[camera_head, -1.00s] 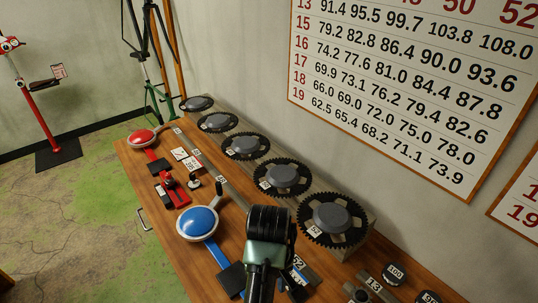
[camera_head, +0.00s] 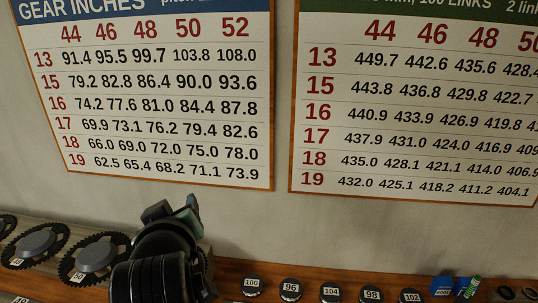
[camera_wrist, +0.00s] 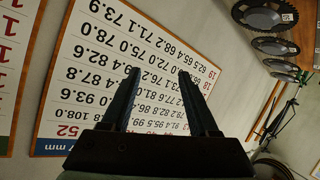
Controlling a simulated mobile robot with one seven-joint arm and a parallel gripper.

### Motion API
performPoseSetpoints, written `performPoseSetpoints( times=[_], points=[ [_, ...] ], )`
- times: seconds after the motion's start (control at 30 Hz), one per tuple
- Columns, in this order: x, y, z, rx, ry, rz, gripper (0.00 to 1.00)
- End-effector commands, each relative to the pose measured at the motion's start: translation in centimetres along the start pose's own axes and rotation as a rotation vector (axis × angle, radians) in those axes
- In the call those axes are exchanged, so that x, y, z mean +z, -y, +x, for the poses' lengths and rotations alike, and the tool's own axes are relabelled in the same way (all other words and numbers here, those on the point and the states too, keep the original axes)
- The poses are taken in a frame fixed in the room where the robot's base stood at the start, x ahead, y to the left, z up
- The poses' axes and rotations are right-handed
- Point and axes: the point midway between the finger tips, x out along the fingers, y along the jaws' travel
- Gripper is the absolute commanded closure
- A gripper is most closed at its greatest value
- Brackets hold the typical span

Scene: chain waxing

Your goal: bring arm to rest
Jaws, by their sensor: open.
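My gripper (camera_head: 170,212) stands raised in front of the wall behind the bench in the head view, at the lower left of the middle. In the wrist view my gripper (camera_wrist: 160,76) shows two dark fingers spread apart with nothing between them. It is open and empty. Behind the fingers is the gear inches chart (camera_wrist: 95,50), which appears upside down there. The same gear inches chart (camera_head: 160,95) hangs on the wall above my gripper in the head view. Part of the chainring row is hidden behind my arm.
Dark toothed chainrings (camera_head: 95,257) stand at the lower left on the bench (camera_head: 235,268). Several small numbered round pieces (camera_head: 291,289) line the bench to the right. A second chart (camera_head: 420,110) hangs to the right. A blue block (camera_head: 441,286) sits at lower right.

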Motion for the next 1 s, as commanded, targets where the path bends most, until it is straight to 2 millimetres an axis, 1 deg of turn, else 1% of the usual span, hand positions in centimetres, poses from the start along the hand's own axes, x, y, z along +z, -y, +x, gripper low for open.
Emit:
performPoseSetpoints(
  times=[0.03, 0.07, 0.1, 0.17, 0.2, 0.23, 0.27, 0.3, 0.33, 0.37, 0.4, 0.5, 0.6, 0.7, 1.0],
  points=[
    [-1.7, -2.9, -1.4, 0.077, -0.108, 0.045, 0.39],
    [-2.9, -4.5, -2.5, 0.119, -0.173, 0.07, 0.39],
    [-4.6, -6.5, -4.2, 0.173, -0.262, 0.101, 0.39],
    [-6.7, -9.4, -7.2, 0.249, -0.394, 0.142, 0.39],
    [-7.9, -11.1, -9.4, 0.298, -0.482, 0.165, 0.39],
    [-8.8, -12.3, -11.1, 0.332, -0.548, 0.18, 0.39],
    [-9.5, -13.3, -12.9, 0.364, -0.612, 0.192, 0.39],
    [-10.4, -14.5, -15.4, 0.403, -0.694, 0.204, 0.39],
    [-11.0, -15.2, -17.2, 0.43, -0.752, 0.212, 0.39],
    [-11.5, -15.8, -18.9, 0.453, -0.806, 0.217, 0.39],
    [-11.9, -16.5, -20.9, 0.48, -0.871, 0.222, 0.39],
    [-12.7, -17.4, -25.2, 0.529, -1.0, 0.225, 0.39],
    [-13.1, -17.7, -27.6, 0.553, -1.073, 0.224, 0.39],
    [-13.3, -17.8, -28.7, 0.562, -1.103, 0.223, 0.39],
    [-13.3, -17.8, -28.6, 0.561, -1.103, 0.223, 0.39]
  ],
)
